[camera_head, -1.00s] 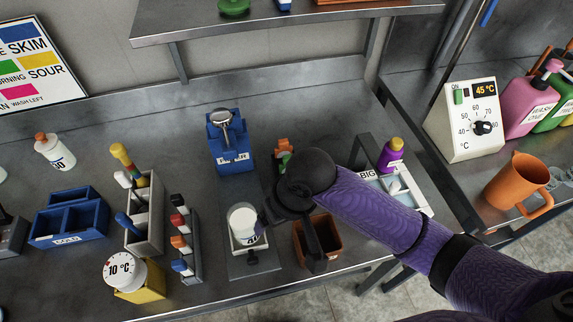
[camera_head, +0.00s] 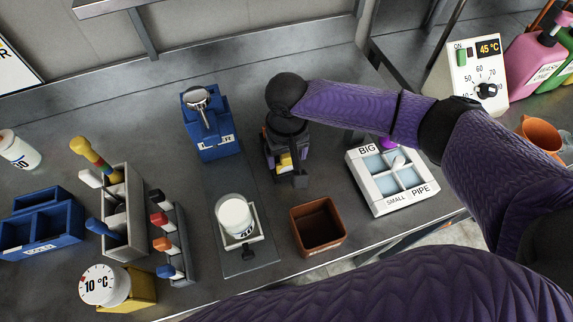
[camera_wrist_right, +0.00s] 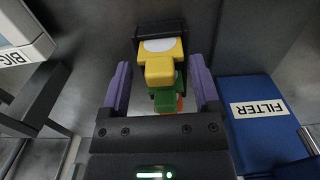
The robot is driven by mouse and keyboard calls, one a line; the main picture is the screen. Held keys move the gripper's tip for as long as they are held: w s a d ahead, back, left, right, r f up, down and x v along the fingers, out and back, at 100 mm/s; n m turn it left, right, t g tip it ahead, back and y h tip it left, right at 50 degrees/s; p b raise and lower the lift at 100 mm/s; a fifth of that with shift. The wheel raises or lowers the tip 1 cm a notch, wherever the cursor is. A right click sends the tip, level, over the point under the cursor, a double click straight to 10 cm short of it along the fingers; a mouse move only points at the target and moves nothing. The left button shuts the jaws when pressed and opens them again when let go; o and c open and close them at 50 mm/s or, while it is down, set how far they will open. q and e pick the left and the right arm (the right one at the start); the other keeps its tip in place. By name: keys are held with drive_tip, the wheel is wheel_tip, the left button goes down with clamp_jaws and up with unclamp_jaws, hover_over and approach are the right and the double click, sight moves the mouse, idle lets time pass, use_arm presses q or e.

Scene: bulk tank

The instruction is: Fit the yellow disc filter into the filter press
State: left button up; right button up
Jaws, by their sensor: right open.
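The yellow disc filter (camera_wrist_right: 165,72) shows in the right wrist view as a yellow block with a white oval face, in front of a dark holder. A green piece (camera_wrist_right: 165,98) and a bit of orange show close below it. My right gripper (camera_wrist_right: 160,82) is open, with one purple finger on each side of the yellow piece; I cannot tell whether they touch it. In the head view the right gripper (camera_head: 287,155) mostly hides the yellow filter (camera_head: 285,162). The blue filter press (camera_head: 212,140), with a metal lever on top, stands left of the gripper. My left gripper is out of view.
A brown square bin (camera_head: 318,226) and a scale with a white cup (camera_head: 235,214) stand in front. A white tray marked BIG, SMALL and PIPE (camera_head: 390,205) lies right. A marker rack (camera_head: 178,255) and a blue divided box (camera_head: 40,222) are left.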

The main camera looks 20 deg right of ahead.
drive_tip(key=shift+r, duration=0.1)
drive_tip(key=shift+c, duration=0.3)
clamp_jaws()
